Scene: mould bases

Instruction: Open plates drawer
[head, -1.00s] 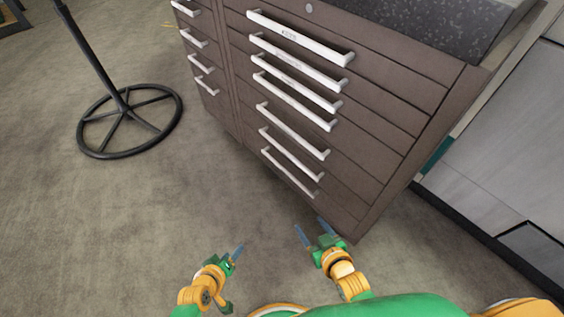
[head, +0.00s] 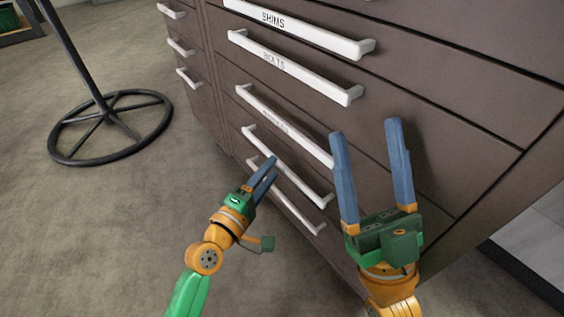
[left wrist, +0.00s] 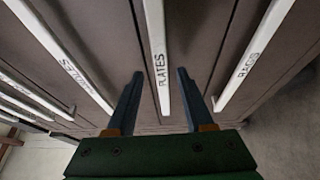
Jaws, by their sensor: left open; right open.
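The plates drawer's long white handle, marked PLATES, fills the middle of the left wrist view (left wrist: 158,40). In the head view it appears to be the second handle from the bottom (head: 302,178) and looks closed. My left gripper (head: 273,167) is open at the cabinet front by the lower handles. In the left wrist view its two blue fingers (left wrist: 160,74) lie on either side of the PLATES handle; whether they reach around it in depth I cannot tell. My right gripper (head: 369,130) is open and empty in front of the cabinet, to the right.
The handle marked RAGS (left wrist: 255,57) is right of PLATES in the wrist view. The SHIMS (head: 295,30) and BOLTS (head: 290,67) handles are higher up. A black round stand base (head: 110,128) is on the floor at left.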

